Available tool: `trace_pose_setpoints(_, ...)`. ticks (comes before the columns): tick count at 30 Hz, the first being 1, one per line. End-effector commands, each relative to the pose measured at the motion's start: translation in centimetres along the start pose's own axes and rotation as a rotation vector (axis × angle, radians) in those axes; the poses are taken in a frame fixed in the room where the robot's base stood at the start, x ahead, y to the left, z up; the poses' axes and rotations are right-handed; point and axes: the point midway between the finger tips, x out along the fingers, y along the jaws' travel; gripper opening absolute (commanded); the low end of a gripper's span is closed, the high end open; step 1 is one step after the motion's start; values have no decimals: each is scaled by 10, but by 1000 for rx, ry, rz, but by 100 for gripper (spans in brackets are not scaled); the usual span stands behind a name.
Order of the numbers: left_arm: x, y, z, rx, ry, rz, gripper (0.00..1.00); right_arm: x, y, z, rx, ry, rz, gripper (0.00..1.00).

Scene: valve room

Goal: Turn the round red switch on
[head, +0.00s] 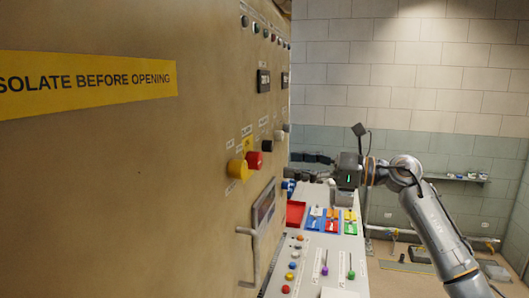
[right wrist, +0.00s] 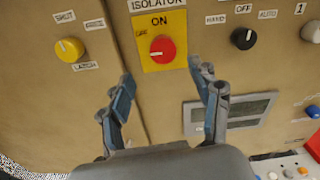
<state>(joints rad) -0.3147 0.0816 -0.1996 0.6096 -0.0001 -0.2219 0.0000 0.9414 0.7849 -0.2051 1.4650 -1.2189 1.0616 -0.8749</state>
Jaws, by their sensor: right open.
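The round red switch (right wrist: 162,49) sits on a yellow plate in the right wrist view, with "ON" above it and a small "OFF" label at its upper left. A pale mark shows on the left part of its face. In the head view the red switch (head: 254,160) stands out from the tan cabinet. My right gripper (right wrist: 161,76) is open and empty, its fingers below and either side of the switch, apart from it. In the head view the right gripper (head: 308,165) points left toward the cabinet. My left gripper is not in view.
A yellow knob (right wrist: 69,49) is left of the switch, and a black knob (right wrist: 243,38) is right of it. A grey display (right wrist: 240,115) lies below. In the head view a handle (head: 249,257) juts from the cabinet, and a control desk (head: 319,270) stands beyond.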

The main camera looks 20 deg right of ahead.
Motion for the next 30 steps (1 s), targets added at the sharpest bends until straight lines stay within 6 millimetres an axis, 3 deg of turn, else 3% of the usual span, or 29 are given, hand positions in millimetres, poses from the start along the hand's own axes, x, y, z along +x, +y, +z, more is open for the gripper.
trace_pose_setpoints(1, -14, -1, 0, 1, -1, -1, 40, 13, -1, 6, 4, -1, 4, 63)
trace_pose_setpoints(5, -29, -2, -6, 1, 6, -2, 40, 39, -1, 5, 6, -1, 3, 63)
trace_pose_setpoints(10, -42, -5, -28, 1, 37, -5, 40, 64, -1, 3, 4, -1, 0, 63)
trace_pose_setpoints(14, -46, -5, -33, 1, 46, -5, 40, 74, -1, 1, 4, 0, 0, 63)
trace_pose_setpoints(24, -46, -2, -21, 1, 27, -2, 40, 77, 0, -1, 3, 0, -1, 63)
trace_pose_setpoints(30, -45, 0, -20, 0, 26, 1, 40, 77, -1, -1, 3, 0, -1, 22)
